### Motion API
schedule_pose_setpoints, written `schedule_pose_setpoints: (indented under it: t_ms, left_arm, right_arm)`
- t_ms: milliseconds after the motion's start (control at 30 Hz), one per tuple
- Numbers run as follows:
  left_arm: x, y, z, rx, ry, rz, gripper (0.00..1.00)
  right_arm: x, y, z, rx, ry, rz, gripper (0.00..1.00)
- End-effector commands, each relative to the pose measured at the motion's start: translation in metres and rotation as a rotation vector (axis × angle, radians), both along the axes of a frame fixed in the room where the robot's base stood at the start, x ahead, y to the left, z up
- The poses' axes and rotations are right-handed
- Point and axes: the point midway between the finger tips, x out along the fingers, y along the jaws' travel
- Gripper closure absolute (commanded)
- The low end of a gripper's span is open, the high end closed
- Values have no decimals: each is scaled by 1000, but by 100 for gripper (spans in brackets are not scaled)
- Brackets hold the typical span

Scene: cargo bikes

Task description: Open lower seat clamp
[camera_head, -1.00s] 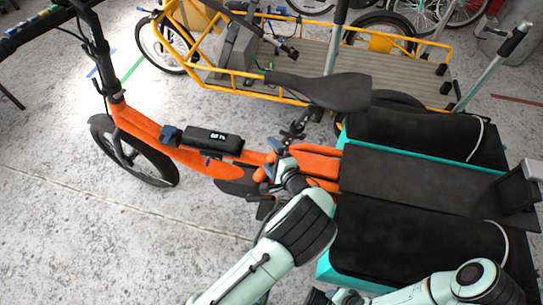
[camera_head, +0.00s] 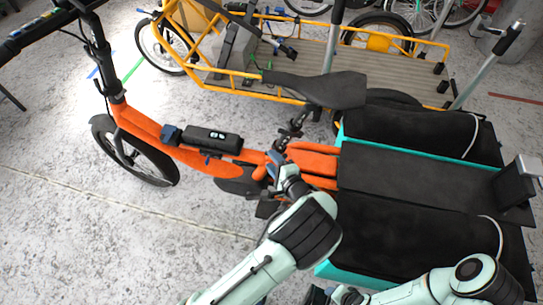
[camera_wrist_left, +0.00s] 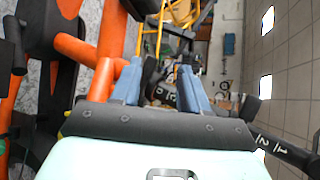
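The orange cargo bike (camera_head: 190,155) stands with its black saddle (camera_head: 318,88) on a dark seat post (camera_head: 293,127). My left gripper (camera_head: 273,163) is at the bike frame, close to the lower end of that post. In the left wrist view its two blue fingers (camera_wrist_left: 160,90) stand apart, with dark parts and white markings visible between and beyond them. I cannot make out the lower seat clamp or its lever clearly. No grip on anything shows. My right arm comes in at the bottom right; its gripper (camera_head: 320,296) is only partly visible at the bottom edge.
The black rear deck (camera_head: 410,180) with teal edges fills the right side, close to both arms. A yellow cargo bike (camera_head: 380,70) stands behind. Orange frame tubes (camera_wrist_left: 108,45) are left of the fingers in the wrist view. The floor at the left is clear.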

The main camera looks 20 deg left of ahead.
Motion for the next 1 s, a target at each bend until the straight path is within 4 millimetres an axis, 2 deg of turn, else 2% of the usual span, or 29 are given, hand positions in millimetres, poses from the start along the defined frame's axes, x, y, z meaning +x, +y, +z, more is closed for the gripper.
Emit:
schedule_pose_setpoints:
  t_ms: [1000]
  left_arm:
    - [-59, -41, -15, 1, 7, 0, 55]
  right_arm:
    - [0, 0, 7, 0, -2, 0, 57]
